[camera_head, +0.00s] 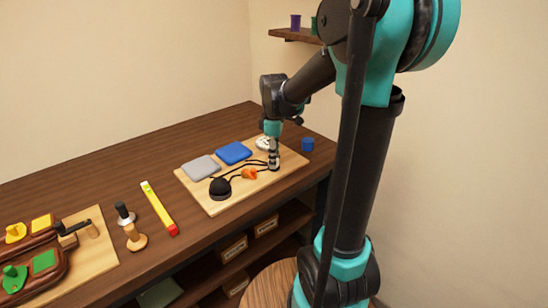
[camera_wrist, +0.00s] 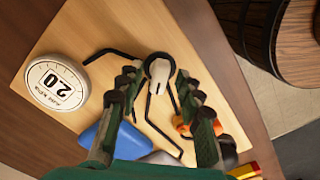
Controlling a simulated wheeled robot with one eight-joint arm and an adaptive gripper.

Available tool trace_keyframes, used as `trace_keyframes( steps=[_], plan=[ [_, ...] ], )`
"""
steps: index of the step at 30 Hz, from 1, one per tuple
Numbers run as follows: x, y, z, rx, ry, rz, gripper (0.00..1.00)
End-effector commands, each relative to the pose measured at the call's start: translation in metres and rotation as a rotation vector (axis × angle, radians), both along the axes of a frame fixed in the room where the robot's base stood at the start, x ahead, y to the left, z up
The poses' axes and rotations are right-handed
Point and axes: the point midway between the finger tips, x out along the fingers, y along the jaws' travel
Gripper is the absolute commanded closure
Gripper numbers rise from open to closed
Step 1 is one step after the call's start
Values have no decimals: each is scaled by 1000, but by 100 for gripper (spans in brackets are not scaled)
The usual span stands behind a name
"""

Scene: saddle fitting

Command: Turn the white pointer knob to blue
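The white pointer knob (camera_wrist: 158,72) sits on the light wooden board (camera_wrist: 95,28). In the wrist view it is a pale, tapered piece on a dark round base, its narrow end towards the bottom of the picture. Black lines run from it across the board. A blue pad (camera_wrist: 98,133) lies to its lower left; it also shows in the head view (camera_head: 234,152). My gripper (camera_wrist: 158,78) is open, its fingers on either side of the knob; I cannot tell whether they touch it. In the head view my gripper (camera_head: 274,158) hides the knob.
The board also holds a white round dial (camera_wrist: 58,85) marked 2.0, a grey pad (camera_head: 201,167), an orange piece (camera_head: 249,174) and a black dome (camera_head: 220,188). A blue cup (camera_head: 308,145) stands beyond the board. A yellow bar (camera_head: 158,207) lies to the left.

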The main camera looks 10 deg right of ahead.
Motion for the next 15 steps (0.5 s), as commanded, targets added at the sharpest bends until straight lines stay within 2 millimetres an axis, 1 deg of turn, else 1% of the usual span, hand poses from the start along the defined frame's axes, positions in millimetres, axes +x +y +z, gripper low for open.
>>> trace_keyframes(
  steps=[2, 10, 11, 15],
  plan=[
    [0, 0, 0, 0, 0, 0, 65],
    [0, 0, 0, 0, 0, 0, 99],
    [0, 0, 0, 0, 0, 0, 100],
    [0, 0, 0, 0, 0, 0, 100]
  ],
)
